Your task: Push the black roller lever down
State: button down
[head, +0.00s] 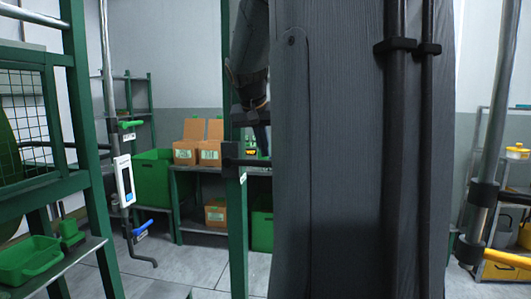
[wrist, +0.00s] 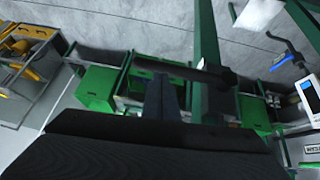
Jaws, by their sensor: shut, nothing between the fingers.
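The black roller lever (head: 230,155) is a dark block on a green upright post, with a dark bar reaching right from it in the head view. In the wrist view the lever (wrist: 180,69) is a black, roughly level bar joined to the green post. My gripper (head: 264,148) is shut and empty, pointing down, just above the bar in the head view. In the wrist view my gripper (wrist: 163,80) reaches up to the bar's near edge. I cannot tell whether it touches. The bar's right end is hidden behind my arm in the head view.
A metal pole with a blue-handled crank (head: 141,230) and a white display box (head: 124,181) stands to the left. Green bins (head: 154,180) and cardboard boxes (head: 186,152) are behind. A yellow-handled pole (head: 505,258) stands at right. The large grey column is mine.

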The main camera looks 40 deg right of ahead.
jog(key=v, duration=0.6)
jog(key=shift+d+r+b, duration=0.1)
jog(key=shift+d+b, duration=0.15)
jog(key=shift+b, duration=0.05)
jog(key=w+a+f+n+y, duration=0.2)
jog(key=a+f+n, duration=0.1)
jog(key=a+f, duration=0.8)
jog(key=s+a+f+n+g+y, duration=0.1)
jog(key=s+a+f+n, duration=0.1)
jog(key=s+a+f, duration=0.2)
jog(key=s+a+f+n+g+y, duration=0.1)
jog(key=s+a+f+n, duration=0.2)
jog(key=a+f, duration=0.8)
jog(key=s+a+f+n+g+y, duration=0.1)
jog(key=s+a+f+n+y, duration=0.1)
jog(key=s+a+f, duration=0.5)
notch_tip(320, 180, down, 3)
jog(key=shift+a+f+n, duration=0.25)
jog(key=shift+a+n, duration=0.05)
jog(key=shift+a, duration=0.2)
